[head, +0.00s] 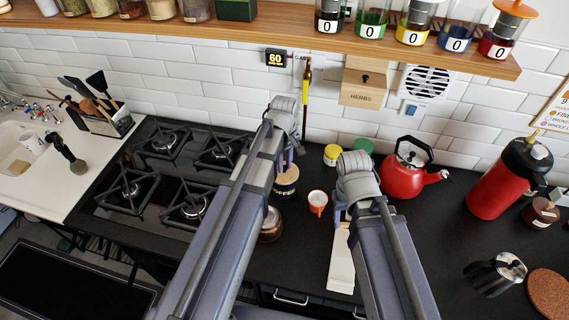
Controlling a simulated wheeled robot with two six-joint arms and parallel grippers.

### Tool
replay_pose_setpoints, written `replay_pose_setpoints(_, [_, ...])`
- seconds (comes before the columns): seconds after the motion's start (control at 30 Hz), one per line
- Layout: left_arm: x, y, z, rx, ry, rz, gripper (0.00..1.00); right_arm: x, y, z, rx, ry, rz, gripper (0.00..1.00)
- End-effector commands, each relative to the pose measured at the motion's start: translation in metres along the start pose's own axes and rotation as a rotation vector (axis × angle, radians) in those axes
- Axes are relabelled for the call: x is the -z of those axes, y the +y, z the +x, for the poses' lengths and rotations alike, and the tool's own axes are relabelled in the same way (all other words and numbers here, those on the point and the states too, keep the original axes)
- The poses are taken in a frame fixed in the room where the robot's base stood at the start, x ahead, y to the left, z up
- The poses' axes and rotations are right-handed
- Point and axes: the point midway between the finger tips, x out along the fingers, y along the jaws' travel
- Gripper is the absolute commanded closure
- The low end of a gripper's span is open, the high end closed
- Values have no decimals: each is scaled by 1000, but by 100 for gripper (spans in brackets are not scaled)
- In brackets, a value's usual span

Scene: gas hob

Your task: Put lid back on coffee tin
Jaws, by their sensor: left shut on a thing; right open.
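My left gripper (289,159) is mostly hidden by its own arm. It points down and is shut at the top of a tan-and-dark round thing (287,182) behind the arm. I cannot tell whether this is the lid alone or the lid with a tin under it. A brown round container (271,227) with a pale rim stands nearer, partly covered by the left forearm; I cannot tell if it is the coffee tin. My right gripper (344,222) points down to the right of the orange cup, mostly hidden by its wrist, and is open.
An orange cup (317,203) stands between my arms. A yellow-labelled jar (332,155), green lid (363,146) and red kettle (404,178) are behind. A gas hob (165,185) is left; a red flask (505,180) and moka pot (494,273) are right. The counter below the kettle is clear.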

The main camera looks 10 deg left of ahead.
Motion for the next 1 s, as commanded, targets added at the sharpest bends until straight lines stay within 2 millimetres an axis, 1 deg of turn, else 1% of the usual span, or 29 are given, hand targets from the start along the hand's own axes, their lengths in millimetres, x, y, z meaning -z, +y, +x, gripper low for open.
replay_pose_setpoints(0.47, [0,0,0,0,0,0,100,0,0,0,0,0,0,47])
replay_pose_setpoints(0.5, [0,0,0,0,0,0,72,0,0,0,0,0,0,47])
replay_pose_setpoints(0.8, [0,0,0,0,0,0,40,0,0,0,0,0,0,47])
replay_pose_setpoints(0.97, [0,0,0,0,0,0,40,0,0,0,0,0,0,47])
replay_pose_setpoints(1.0, [0,0,0,0,0,0,36,0,0,0,0,0,0,47])
